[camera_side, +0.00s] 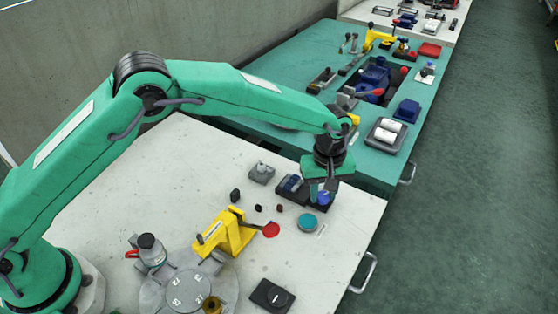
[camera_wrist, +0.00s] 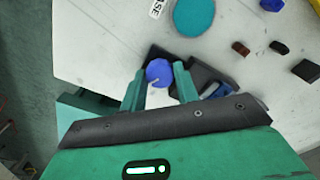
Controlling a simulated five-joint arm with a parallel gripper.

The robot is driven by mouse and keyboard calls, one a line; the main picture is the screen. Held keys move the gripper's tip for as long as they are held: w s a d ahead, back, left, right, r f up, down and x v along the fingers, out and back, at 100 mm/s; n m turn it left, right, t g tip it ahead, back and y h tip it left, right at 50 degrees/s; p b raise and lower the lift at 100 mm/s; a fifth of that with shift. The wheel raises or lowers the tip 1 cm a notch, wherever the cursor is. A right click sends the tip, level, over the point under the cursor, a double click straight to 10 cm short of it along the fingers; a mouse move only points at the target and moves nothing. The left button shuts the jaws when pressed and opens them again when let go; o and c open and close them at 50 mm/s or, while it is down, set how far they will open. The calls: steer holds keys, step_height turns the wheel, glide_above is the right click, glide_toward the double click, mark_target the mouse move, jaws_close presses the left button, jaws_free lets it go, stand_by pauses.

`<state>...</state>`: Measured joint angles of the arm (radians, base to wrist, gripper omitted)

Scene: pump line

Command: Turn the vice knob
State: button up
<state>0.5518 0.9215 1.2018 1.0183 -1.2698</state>
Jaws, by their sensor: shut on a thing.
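The vice is a small dark block (camera_side: 291,188) near the right edge of the white table in the side view. Its round blue knob (camera_wrist: 157,71) shows between my fingers in the wrist view. The knob also shows as a blue patch (camera_side: 322,199) under my gripper in the side view. My gripper (camera_side: 322,190) points down over the knob and is shut on it, one teal finger on each side. The vice body (camera_wrist: 205,75) is partly hidden behind the right finger in the wrist view. The knob's angle is hard to read.
A teal disc (camera_side: 307,222) lies close in front of the knob. A yellow clamp (camera_side: 228,232) with a red tip (camera_side: 271,230) stands to the left. A grey block (camera_side: 261,173) and several small dark pieces lie nearby. A teal table (camera_side: 290,65) with tools adjoins behind.

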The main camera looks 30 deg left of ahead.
mark_target(324, 195)
steer(key=shift+n, duration=0.6)
steer(key=o, duration=1)
steer(key=shift+c, duration=0.2)
steer(key=shift+r, duration=4.1)
